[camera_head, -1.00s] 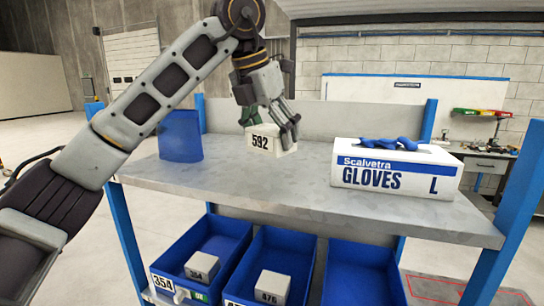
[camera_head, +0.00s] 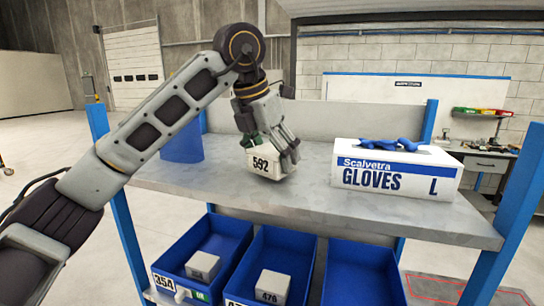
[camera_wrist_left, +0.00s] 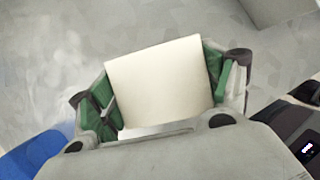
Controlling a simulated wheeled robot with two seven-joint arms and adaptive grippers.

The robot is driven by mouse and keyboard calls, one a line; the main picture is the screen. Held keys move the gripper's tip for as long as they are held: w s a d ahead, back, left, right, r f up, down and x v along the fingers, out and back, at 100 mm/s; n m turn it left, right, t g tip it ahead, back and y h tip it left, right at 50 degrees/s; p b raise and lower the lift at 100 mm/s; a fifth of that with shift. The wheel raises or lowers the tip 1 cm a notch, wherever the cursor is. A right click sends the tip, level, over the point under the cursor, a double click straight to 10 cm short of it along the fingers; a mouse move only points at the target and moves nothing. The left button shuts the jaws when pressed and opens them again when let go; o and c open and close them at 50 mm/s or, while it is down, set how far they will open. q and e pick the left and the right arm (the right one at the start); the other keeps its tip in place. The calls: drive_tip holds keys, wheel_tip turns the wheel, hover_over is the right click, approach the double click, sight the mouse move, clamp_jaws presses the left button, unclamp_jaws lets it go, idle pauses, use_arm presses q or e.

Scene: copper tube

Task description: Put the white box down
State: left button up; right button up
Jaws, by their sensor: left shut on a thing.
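The white box (camera_head: 263,163), marked 592, is at the top shelf (camera_head: 330,205), left of the glove box. It looks slightly tilted, and I cannot tell whether its underside touches the shelf. My left gripper (camera_head: 270,148) reaches down from above and is shut on the white box. In the left wrist view the box (camera_wrist_left: 160,82) sits between the green-padded fingers of the left gripper (camera_wrist_left: 165,88), with the grey shelf surface behind it. My right gripper is not in view.
A Scalvetra gloves box (camera_head: 395,170) with blue gloves on top stands right on the shelf. A blue container (camera_head: 182,142) stands at the left. Below are blue bins (camera_head: 205,250), two holding white boxes (camera_head: 273,286). The shelf front is clear.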

use_arm(q)
drive_tip(key=shift+f, duration=0.35)
drive_tip(key=shift+f, duration=0.15)
drive_tip(key=o, duration=1.2)
drive_tip(key=shift+o, duration=0.2)
drive_tip(key=shift+r, duration=0.2)
drive_tip(key=shift+s+a+r, duration=0.1)
drive_tip(key=shift+s+r, duration=0.1)
drive_tip(key=shift+r, duration=0.3)
drive_tip(key=b+v, duration=0.1)
drive_tip(key=v, duration=1)
drive_tip(key=shift+b, duration=0.35)
